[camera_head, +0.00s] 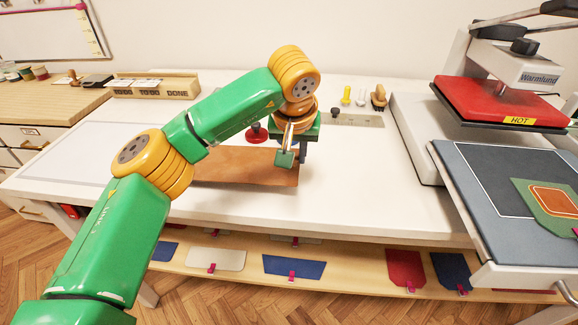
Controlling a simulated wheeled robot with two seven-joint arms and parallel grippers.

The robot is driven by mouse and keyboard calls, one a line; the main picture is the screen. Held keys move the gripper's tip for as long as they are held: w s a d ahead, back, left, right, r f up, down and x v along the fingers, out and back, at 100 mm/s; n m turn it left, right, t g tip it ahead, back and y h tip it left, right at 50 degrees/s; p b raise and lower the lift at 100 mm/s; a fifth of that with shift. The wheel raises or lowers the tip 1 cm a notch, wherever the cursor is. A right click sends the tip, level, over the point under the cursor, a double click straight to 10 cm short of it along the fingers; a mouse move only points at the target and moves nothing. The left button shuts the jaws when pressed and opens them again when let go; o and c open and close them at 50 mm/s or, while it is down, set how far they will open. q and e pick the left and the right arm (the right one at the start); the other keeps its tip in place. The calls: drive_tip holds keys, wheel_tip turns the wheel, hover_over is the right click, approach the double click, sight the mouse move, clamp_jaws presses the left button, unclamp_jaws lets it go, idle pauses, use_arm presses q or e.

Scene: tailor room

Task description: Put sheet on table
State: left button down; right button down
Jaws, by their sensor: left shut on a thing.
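A brown sheet (245,168) is over the white table (349,190) near its front middle, partly hidden behind my left arm. My left gripper (290,160) is at the sheet's right end, shut on it. The sheet looks flat, with its right edge at the gripper. I cannot tell whether all of it touches the tabletop. My right gripper is not in view.
A heat press (500,100) with a red plate stands at the right, its grey bed holding a green and orange piece (553,200). A shelf (340,266) below holds colored sheets. The front right tabletop is clear.

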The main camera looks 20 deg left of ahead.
use_arm(q)
drive_tip(key=f, duration=0.3)
drive_tip(key=a+f, duration=0.1)
drive_tip(key=shift+w+f, duration=0.25)
drive_tip(key=c, duration=0.8)
unclamp_jaws()
drive_tip(key=shift+d, duration=0.1)
drive_tip(key=shift+o, duration=0.2)
drive_tip(key=v, duration=1.2)
